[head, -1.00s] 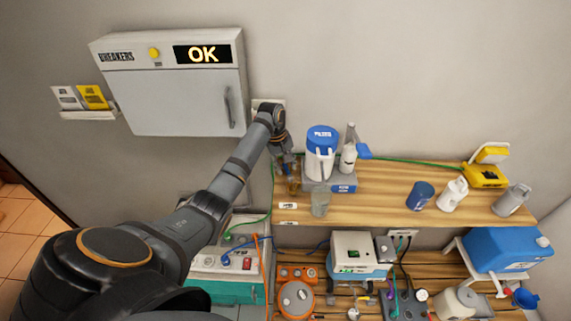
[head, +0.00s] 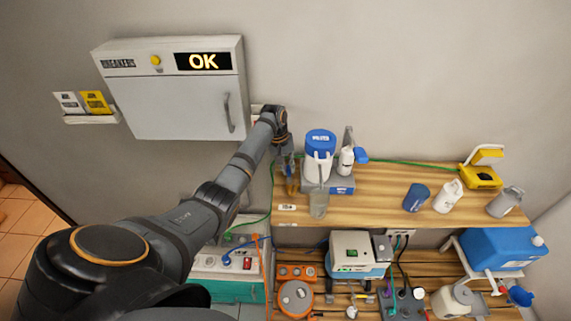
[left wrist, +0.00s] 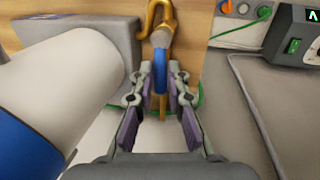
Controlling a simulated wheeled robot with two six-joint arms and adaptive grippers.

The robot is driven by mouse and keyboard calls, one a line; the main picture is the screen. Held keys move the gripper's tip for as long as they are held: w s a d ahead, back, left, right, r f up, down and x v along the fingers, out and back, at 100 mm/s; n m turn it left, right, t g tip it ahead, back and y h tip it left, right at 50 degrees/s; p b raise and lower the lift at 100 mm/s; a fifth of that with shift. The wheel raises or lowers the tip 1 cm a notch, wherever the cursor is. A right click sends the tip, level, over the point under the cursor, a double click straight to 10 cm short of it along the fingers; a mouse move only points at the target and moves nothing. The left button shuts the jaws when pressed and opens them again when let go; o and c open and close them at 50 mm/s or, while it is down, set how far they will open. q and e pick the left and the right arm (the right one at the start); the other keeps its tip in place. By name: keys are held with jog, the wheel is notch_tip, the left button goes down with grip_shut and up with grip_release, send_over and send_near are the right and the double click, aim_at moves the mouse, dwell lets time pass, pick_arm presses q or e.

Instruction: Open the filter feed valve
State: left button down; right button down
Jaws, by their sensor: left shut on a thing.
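The filter feed valve shows in the left wrist view as a brass pipe fitting (left wrist: 152,14) with a blue lever (left wrist: 160,78) in front of it. My left gripper (left wrist: 160,88) is shut on the blue lever, one finger on each side. In the head view, my left gripper (head: 288,163) is at the left end of the wooden shelf, and brass piping (head: 292,186) shows just below it. The lever is hidden there. A white filter housing with a blue lid (head: 320,141) stands just right of the gripper. My right gripper is not in view.
A clear jar (head: 318,204) stands on the wooden shelf (head: 375,190) near the gripper. A white spray bottle (head: 345,161) is beside the housing. A breaker cabinet (head: 178,103) reading OK hangs at upper left. Equipment crowds the lower shelf.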

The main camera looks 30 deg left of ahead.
pick_arm(q)
jog(key=shift+w+m, duration=0.1)
jog(key=shift+m, duration=0.3)
jog(key=c, duration=1.3)
grip_release()
jog(key=shift+c, duration=0.2)
notch_tip(320, 180, up, 12)
jog(key=s+a, duration=0.1)
jog(key=shift+a, duration=0.4)
jog(key=shift+s+f, duration=0.15)
jog(key=shift+f, duration=0.05)
